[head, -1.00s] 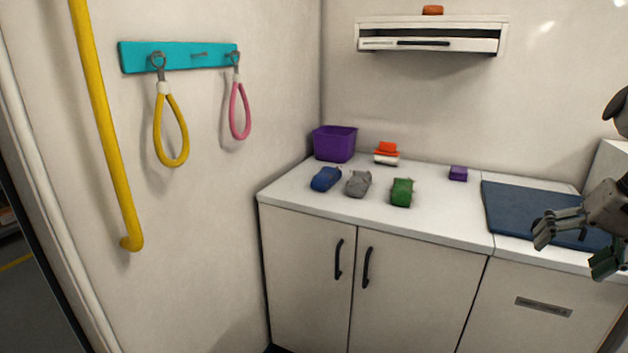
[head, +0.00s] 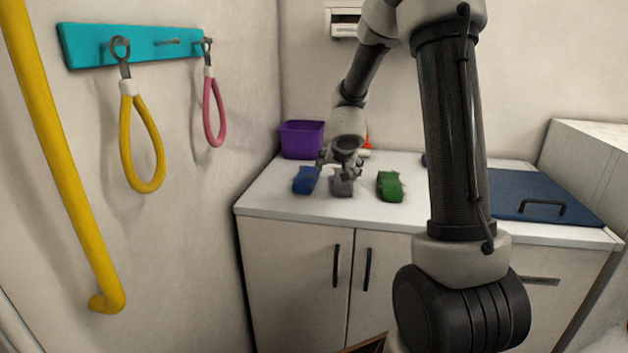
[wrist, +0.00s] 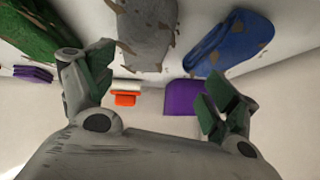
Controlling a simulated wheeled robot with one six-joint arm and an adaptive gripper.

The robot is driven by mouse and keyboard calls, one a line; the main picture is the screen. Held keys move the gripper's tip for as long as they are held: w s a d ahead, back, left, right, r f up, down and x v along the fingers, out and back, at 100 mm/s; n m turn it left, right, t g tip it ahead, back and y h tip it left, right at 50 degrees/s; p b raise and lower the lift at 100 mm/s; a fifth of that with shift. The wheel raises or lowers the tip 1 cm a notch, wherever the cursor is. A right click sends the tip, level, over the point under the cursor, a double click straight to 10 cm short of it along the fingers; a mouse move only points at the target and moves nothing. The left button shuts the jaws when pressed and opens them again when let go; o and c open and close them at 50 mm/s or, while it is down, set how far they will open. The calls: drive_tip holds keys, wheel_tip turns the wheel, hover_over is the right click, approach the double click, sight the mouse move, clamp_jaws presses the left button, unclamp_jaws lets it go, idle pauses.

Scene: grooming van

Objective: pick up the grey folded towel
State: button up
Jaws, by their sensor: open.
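The grey folded towel (head: 342,186) lies on the white counter between a blue towel (head: 306,180) and a green towel (head: 390,186). In the head view its back part is hidden behind my gripper (head: 340,168). In the wrist view the grey towel (wrist: 147,32) shows at the top, beyond and between the spread fingers of my gripper (wrist: 157,92). My gripper is open with nothing between its fingers. It hangs just behind and above the grey towel; I cannot tell whether it touches it.
The blue towel (wrist: 232,42) and green towel (wrist: 30,32) lie close on either side. A purple bin (head: 301,139) stands at the back left. A blue mat (head: 545,200) lies on the right of the counter (head: 270,192).

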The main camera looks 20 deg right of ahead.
drive_tip(key=shift+s+d+n+h, duration=0.4)
drive_tip(key=shift+d, duration=0.2)
drive_tip(key=shift+d+g, duration=0.1)
drive_tip(key=shift+g, duration=0.2)
drive_tip(key=shift+w+d+f+n, duration=0.25)
drive_tip(key=shift+w+f+n, duration=0.15)
drive_tip(key=shift+w+f, duration=0.25)
drive_tip(key=x, duration=0.6)
drive_tip(key=shift+s+f, duration=0.1)
drive_tip(key=shift+s, duration=0.05)
drive_tip(key=c, duration=1.1)
